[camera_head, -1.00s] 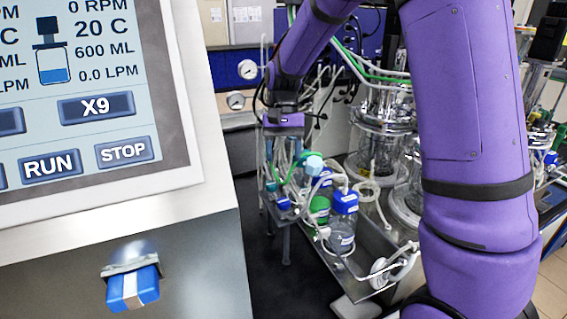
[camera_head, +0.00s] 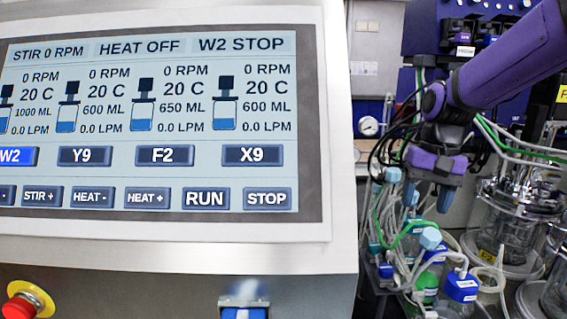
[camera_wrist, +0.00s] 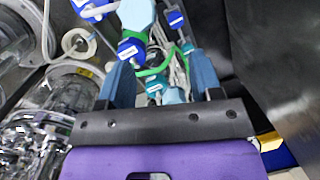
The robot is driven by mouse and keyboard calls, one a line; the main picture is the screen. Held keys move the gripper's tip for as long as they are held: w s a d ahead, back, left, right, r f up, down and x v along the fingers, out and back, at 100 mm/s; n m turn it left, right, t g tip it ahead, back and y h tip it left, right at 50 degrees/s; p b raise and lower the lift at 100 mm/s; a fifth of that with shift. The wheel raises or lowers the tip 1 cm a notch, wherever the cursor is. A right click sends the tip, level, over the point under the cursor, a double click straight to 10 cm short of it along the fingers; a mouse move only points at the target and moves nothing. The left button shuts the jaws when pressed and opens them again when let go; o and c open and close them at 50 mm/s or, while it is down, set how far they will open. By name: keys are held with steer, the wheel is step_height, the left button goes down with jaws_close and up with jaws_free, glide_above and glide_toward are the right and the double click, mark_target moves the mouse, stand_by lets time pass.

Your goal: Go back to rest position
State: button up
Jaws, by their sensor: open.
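My purple gripper (camera_head: 436,187) hangs above a cluster of bottles with blue caps and tubing, in the right part of the head view. In the wrist view its two blue-grey fingers (camera_wrist: 165,82) stand apart, with bottle tops and a green tube visible beyond and between them. I see nothing held between the fingers. Whether the fingers touch any tubing cannot be told. My purple arm reaches in from the upper right of the head view.
A control panel (camera_head: 160,225) with a screen fills the left, with a red emergency button (camera_head: 28,304) below. Blue-capped bottles (camera_head: 461,287) stand under my gripper. Glass bioreactor vessels (camera_head: 508,225) stand at the right and also show in the wrist view (camera_wrist: 62,95).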

steer(key=s+d+r+n+t, duration=0.1)
steer(key=s+r+t, duration=0.2)
steer(key=s, duration=0.6)
steer(key=s+d+r+n+t+h, duration=0.1)
steer(key=s+d+r+n+t, duration=0.1)
steer(key=s, duration=0.7)
steer(key=shift+s+r+t, duration=0.35)
steer(key=shift+r+t, duration=0.1)
steer(key=shift+t, duration=0.45)
